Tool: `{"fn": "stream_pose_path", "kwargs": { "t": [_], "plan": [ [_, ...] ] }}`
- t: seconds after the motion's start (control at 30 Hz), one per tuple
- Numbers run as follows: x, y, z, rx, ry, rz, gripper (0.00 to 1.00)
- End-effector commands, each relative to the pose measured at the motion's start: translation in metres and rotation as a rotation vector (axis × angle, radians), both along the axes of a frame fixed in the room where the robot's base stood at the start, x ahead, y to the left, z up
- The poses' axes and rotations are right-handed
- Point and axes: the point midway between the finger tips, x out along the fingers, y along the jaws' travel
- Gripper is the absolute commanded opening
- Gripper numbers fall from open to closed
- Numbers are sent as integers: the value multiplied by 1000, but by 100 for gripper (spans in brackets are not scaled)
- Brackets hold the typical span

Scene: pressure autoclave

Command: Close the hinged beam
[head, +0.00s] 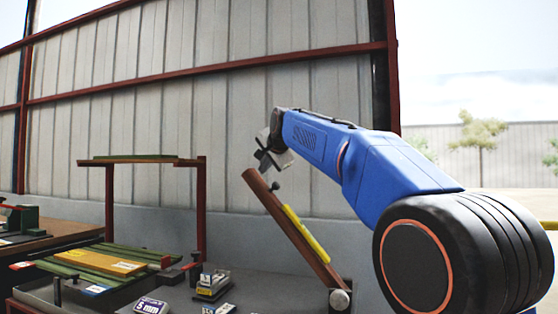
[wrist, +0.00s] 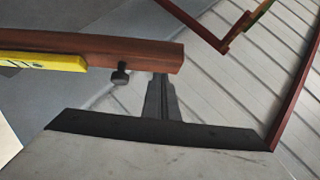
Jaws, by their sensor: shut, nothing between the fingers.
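The hinged beam (head: 290,225) is a reddish-brown bar with a yellow strip along it. It stands tilted, rising to the upper left from a round pivot (head: 340,299) at the lower right. A dark knob (head: 276,186) sticks out near its raised end. In the wrist view the beam (wrist: 140,47) crosses the upper left, with the knob (wrist: 121,75) below it. My gripper (head: 262,158) is shut and empty just above the beam's raised end. In the wrist view the fingers (wrist: 161,82) reach the beam's end; I cannot tell if they touch.
A red frame (head: 203,215) with a greenish top bar stands left of the beam. Green slats with a yellow-orange board (head: 100,262) lie below it. Small labelled blocks (head: 212,283) sit on the grey bench. A corrugated wall (head: 200,120) stands behind.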

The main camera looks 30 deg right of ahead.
Motion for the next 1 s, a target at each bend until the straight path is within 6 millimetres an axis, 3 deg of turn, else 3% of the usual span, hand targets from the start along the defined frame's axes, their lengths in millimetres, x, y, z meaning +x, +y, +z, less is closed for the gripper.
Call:
{"fn": "stream_pose_path", "kwargs": {
  "t": [0.37,0.57,1.0],
  "plan": [
    [54,55,-57,-135,136,4,0],
    [84,85,-102,-225,227,5,0],
    [144,146,-251,-477,480,3,0]
  ]
}}
